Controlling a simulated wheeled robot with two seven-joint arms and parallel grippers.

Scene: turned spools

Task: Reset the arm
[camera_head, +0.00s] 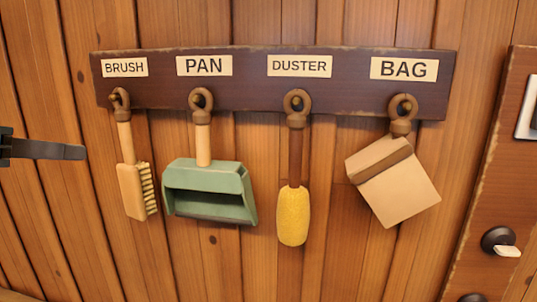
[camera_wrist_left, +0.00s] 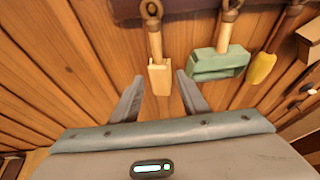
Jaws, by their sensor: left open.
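My left gripper (camera_head: 62,150) comes in from the left edge in the head view, left of the brush (camera_head: 135,190) and apart from it. In the left wrist view, the gripper (camera_wrist_left: 160,76) is open with nothing held. The brush (camera_wrist_left: 158,62) shows there beyond and between the fingertips. It hangs on the leftmost peg under the BRUSH label, slightly tilted. My right gripper is in neither view.
A dark rack (camera_head: 250,62) on the plank wall also holds a green pan (camera_head: 208,180), a yellow duster (camera_head: 293,215) and a tilted tan bag (camera_head: 400,190). A brown panel (camera_head: 500,150) with a knob (camera_head: 497,240) stands at the right. The wall left of the brush is bare.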

